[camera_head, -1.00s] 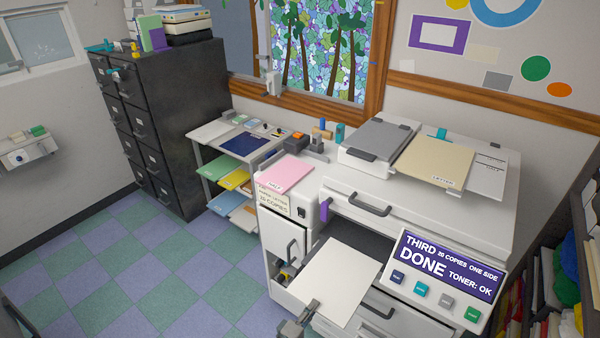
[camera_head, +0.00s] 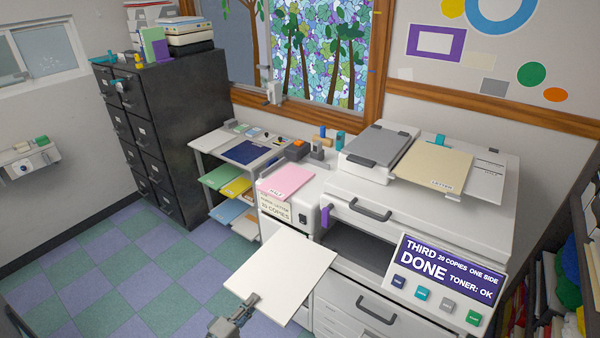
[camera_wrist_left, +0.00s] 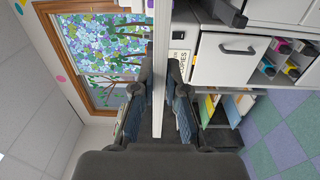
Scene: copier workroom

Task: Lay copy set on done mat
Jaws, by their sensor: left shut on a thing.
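My left gripper (camera_head: 246,307) is shut on the near edge of the copy set (camera_head: 284,275), a white stack of sheets. The set is held in the air in front of the copier's left side, clear of the open output bay. In the left wrist view the copy set (camera_wrist_left: 161,60) shows edge-on as a pale strip between the fingers (camera_wrist_left: 160,105). A dark blue mat (camera_head: 250,152), which looks like the done mat, lies bare on the side table beyond the copier. No label shows on it. My right gripper is not in view.
The copier (camera_head: 430,215) fills the right, its panel (camera_head: 449,275) reading DONE. A pink stack (camera_head: 285,182) lies on its left ledge. An orange-topped item (camera_head: 296,150) and a stapler-like tool (camera_head: 318,148) stand near the mat. Coloured paper shelves (camera_head: 237,187) are below; a dark cabinet (camera_head: 170,120) stands behind.

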